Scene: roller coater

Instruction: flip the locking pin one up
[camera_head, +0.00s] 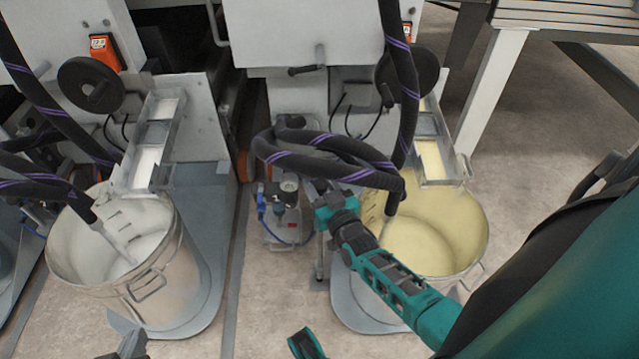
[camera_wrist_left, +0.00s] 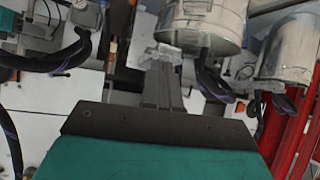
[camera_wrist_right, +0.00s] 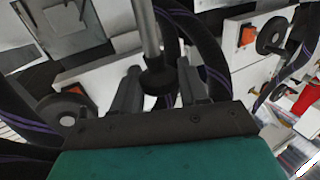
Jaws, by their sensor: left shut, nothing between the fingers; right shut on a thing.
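My left gripper (camera_head: 130,343) shows only as a dark tip at the bottom left edge of the head view. In the left wrist view its fingers (camera_wrist_left: 164,66) are together and empty, pointing toward a metal bucket (camera_wrist_left: 203,24). My right gripper (camera_head: 323,188) is at the front of the right-hand machine, partly hidden by hoses. In the right wrist view its fingers (camera_wrist_right: 158,82) are shut on a dark hose end with a grey metal pipe (camera_wrist_right: 146,28). I cannot make out a locking pin for certain in any view.
A bucket of white coating (camera_head: 62,250) stands at the left, and a bucket of yellowish coating (camera_head: 478,225) at the right. Looped black hoses (camera_head: 275,150) hang before the machine. A small pump (camera_head: 287,215) stands between the buckets. A bare floor strip (camera_head: 265,320) lies in front.

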